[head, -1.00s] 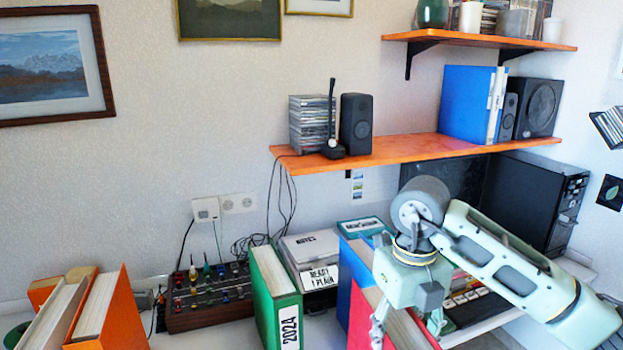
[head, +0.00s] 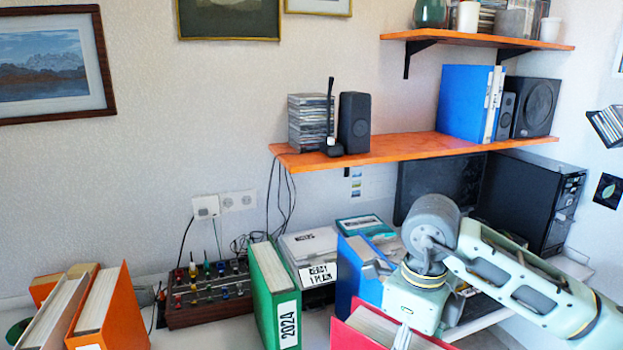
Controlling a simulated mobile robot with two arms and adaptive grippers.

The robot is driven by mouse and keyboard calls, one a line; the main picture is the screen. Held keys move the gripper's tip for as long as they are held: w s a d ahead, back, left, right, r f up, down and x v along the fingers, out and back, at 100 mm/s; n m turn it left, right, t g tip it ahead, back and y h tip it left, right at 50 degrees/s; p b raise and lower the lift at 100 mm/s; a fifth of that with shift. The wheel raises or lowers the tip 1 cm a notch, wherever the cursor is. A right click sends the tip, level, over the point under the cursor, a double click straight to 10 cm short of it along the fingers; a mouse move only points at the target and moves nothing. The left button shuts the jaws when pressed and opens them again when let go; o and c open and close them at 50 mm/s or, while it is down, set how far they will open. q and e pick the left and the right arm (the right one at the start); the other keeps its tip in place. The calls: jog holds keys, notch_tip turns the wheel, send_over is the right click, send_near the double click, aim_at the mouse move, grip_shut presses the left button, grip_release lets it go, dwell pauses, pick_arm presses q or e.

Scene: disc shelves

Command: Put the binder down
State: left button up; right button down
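A red binder (head: 368,322) is at the bottom of the head view, its pale page edges facing up and its lower part cut off by the frame. My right gripper (head: 400,322) comes in from the right and is over the binder, with a finger against its side. It appears shut on the binder, though the far finger's contact is partly hidden. Whether the binder touches the desk cannot be seen. My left gripper is not in view.
A blue binder (head: 347,285) stands just behind the red one. A green binder (head: 276,300) marked 2024 stands to the left, beside a mixer (head: 205,293). Orange binders (head: 113,310) stand far left. An orange shelf (head: 400,147) hangs above; a bare desk strip (head: 318,325) lies beside the green binder.

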jog(key=shift+s+d+f+n, duration=0.15)
jog(key=shift+s+f+n, duration=0.15)
jog(key=shift+n, duration=0.6)
jog(key=s+d+f+n, duration=0.1)
jog(key=s+f+n, duration=0.2)
jog(key=n, duration=0.9)
jog(key=s+d+f+n, duration=0.1)
jog(key=s+f+n, duration=0.1)
jog(key=s+n, duration=0.6)
jog(key=n, duration=0.4)
jog(key=shift+d+f, duration=0.3)
jog(key=shift+f, duration=0.1)
